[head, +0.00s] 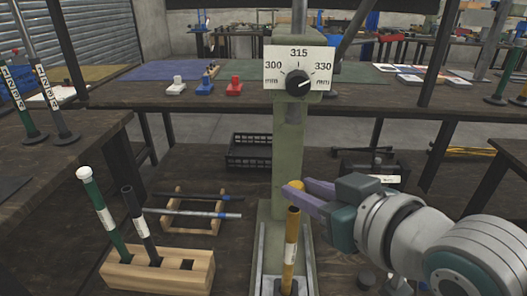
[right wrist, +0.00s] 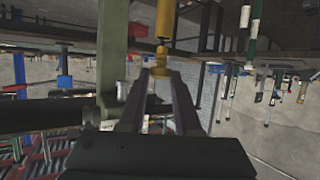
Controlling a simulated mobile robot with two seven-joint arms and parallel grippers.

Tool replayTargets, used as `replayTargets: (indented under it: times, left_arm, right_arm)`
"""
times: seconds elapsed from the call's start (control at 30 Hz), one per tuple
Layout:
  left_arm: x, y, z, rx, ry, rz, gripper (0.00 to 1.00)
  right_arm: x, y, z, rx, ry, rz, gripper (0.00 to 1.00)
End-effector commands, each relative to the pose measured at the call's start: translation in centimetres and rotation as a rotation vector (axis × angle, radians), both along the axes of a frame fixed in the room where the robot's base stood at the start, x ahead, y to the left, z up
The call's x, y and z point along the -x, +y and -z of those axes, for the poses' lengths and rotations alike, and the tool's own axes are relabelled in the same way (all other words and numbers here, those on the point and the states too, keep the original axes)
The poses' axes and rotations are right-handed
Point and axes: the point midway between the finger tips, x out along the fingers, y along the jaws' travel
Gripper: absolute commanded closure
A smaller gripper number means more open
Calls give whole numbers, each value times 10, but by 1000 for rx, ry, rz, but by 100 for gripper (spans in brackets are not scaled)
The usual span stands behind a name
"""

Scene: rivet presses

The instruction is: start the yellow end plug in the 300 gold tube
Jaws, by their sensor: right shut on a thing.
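The gold tube (head: 291,245) stands upright at the foot of the green press column and carries a white label. It also shows at the top of the right wrist view (right wrist: 163,20). My right gripper (head: 294,190) is shut on the yellow end plug (head: 297,184), just above the tube's top end. In the right wrist view the plug (right wrist: 160,70) sits between the fingertips, roughly in line with the tube. The fingers partly hide the plug, and I cannot tell whether it touches the tube's mouth. My left gripper is not in view.
The press column (head: 285,160) bears a dial plate (head: 299,67) marked 300, 315 and 330, its knob pointing towards 330. A wooden block (head: 160,270) holds a green and a black tube. A wooden rack (head: 193,210) holds rods. A black crate (head: 250,151) lies behind.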

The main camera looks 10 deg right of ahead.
Motion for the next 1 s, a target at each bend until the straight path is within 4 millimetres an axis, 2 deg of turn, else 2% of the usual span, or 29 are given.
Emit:
replayTargets:
  times: [1.0]
  left_arm:
    - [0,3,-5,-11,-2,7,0]
  right_arm:
    - [0,0,0,0,0,0,100]
